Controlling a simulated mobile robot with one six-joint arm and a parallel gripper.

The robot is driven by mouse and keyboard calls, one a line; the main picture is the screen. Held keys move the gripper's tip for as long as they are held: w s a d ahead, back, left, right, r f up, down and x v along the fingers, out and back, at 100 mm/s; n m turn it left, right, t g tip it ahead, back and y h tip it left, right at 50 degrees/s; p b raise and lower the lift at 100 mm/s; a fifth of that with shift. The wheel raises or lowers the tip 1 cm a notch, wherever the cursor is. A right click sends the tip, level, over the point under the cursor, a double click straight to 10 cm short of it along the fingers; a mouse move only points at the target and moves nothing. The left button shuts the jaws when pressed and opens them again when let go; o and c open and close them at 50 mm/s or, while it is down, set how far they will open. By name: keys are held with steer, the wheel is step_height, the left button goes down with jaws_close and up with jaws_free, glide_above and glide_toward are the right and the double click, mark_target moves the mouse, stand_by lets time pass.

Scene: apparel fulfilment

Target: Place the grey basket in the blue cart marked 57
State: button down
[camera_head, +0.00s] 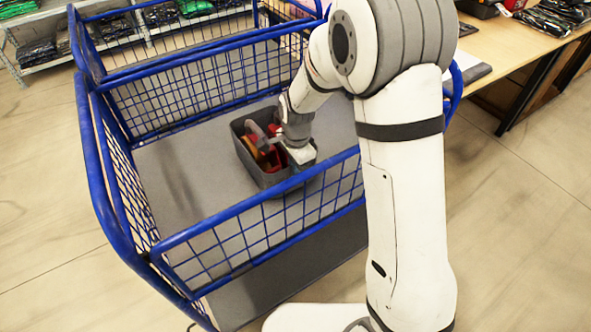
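The grey basket (249,163) is inside the blue cart (240,208), toward the right of its grey floor and behind the near rail. It looks upright and holds red, yellow and dark items. I cannot tell whether its base touches the cart floor. No number 57 shows on the visible parts of the cart. My gripper (301,156) reaches down over the cart to the basket's right rim. Its fingertips are hidden, so I cannot tell whether it grips the rim. My arm covers the cart's right part.
The near wire rail stands in front of the basket. Bare cart floor (185,185) lies to its left. A wooden table (520,45) with dark packages is at the upper right. Shelves with folded clothes (38,52) stand at the upper left.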

steer(key=shift+f, duration=0.8)
steer(key=c, duration=1.7)
jaws_free()
steer(key=r, duration=0.4)
steer(key=r+p, duration=0.1)
steer(key=r, duration=0.7)
steer(key=shift+s+d, duration=0.2)
steer(key=shift+s, duration=0.15)
